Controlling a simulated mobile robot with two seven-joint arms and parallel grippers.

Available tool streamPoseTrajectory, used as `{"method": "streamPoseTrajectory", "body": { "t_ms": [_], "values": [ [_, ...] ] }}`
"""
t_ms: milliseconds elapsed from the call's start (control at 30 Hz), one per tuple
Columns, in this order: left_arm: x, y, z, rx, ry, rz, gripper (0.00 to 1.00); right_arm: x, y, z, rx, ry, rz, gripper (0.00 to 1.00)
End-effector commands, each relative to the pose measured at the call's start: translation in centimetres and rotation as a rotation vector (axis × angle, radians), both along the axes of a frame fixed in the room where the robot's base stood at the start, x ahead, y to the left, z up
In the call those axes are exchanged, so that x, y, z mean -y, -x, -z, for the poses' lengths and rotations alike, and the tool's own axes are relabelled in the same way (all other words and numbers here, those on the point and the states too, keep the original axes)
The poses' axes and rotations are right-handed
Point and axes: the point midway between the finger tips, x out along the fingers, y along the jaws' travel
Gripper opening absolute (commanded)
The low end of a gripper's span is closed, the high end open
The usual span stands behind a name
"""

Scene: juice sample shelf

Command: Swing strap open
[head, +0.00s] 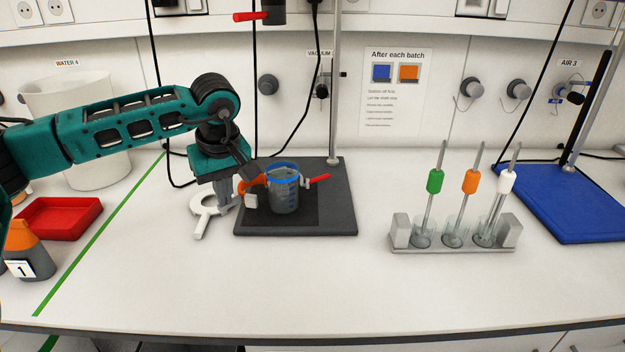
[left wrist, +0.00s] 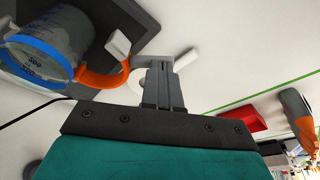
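A clear beaker (head: 285,192) with a blue band (head: 282,172) around its top stands on a dark stand base (head: 345,215). An orange strap (head: 249,183) sticks out from its left side, with a white tab (head: 250,201) beside it. In the left wrist view the orange strap (left wrist: 104,82) curves away from the beaker (left wrist: 50,48), and the white tab (left wrist: 118,45) is near it. My left gripper (head: 223,198) is just left of the strap. Its fingers (left wrist: 162,70) look shut together with nothing visible between them. I cannot tell whether they touch the strap. My right gripper is not in view.
A white ring-shaped piece (head: 207,210) lies on the bench beneath my left gripper. A red lever (head: 317,181) projects right of the beaker. A metal rod (head: 334,80) rises behind it. A tube rack (head: 452,247) stands to the right. The front bench is clear.

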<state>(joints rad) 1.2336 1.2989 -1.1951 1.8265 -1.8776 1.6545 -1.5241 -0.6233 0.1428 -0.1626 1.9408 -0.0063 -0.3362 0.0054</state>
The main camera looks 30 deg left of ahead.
Motion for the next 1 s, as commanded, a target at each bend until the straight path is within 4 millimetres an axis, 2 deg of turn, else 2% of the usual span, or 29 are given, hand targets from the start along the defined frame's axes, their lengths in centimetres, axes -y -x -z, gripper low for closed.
{"method": "streamPoseTrajectory", "body": {
  "t_ms": [400,1000],
  "values": [
    [-1.2,-0.1,0.1,-0.002,0.000,0.017,0.00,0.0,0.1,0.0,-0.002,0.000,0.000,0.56],
    [-1.7,-0.2,0.1,-0.003,0.001,0.017,0.00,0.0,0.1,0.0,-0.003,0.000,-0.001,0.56]
  ]
}}
